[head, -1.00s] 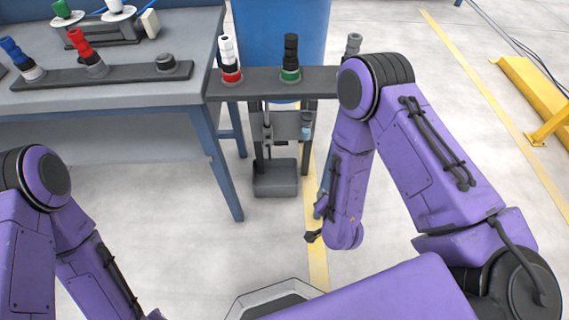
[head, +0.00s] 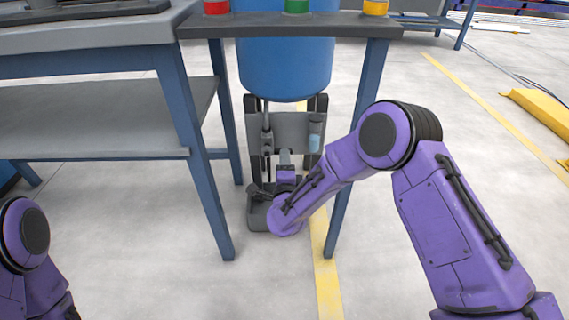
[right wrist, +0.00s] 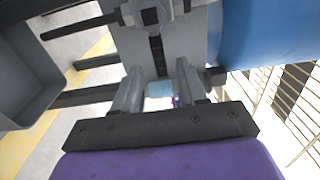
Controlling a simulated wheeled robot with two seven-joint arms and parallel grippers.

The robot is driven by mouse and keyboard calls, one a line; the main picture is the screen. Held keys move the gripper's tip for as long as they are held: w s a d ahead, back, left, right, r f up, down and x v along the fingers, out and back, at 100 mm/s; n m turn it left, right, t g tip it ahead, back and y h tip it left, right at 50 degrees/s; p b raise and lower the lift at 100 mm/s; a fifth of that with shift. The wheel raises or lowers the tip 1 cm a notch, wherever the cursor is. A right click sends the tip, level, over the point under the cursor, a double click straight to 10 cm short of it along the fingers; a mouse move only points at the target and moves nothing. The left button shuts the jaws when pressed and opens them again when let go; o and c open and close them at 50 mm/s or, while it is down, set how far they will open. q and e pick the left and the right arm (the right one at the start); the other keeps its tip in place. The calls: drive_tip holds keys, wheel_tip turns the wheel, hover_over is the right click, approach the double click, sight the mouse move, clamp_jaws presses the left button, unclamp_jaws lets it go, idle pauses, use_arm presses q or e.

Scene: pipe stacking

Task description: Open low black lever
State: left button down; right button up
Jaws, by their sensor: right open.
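A grey fixture panel (head: 290,128) stands under the small table, in front of the blue barrel. In the right wrist view a thin black bar (right wrist: 78,27), which looks like a lever, sticks out left from a grey fitting (right wrist: 181,8) at the top. I cannot tell clearly which part is the low black lever in the head view. My right gripper (head: 285,165) reaches in at the front of the fixture. In the right wrist view its two fingers (right wrist: 158,92) are apart and hold nothing, with the bar off to the upper left. My left gripper is out of view.
A grey bin (head: 257,219) sits on the floor below the fixture. The blue barrel (head: 287,65) is behind. A grey workbench (head: 90,120) stands left. The floor in front is clear.

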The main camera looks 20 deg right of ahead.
sight(277, 151)
drive_tip(key=shift+b+x, duration=0.3)
drive_tip(key=shift+x, duration=1.1)
clamp_jaws()
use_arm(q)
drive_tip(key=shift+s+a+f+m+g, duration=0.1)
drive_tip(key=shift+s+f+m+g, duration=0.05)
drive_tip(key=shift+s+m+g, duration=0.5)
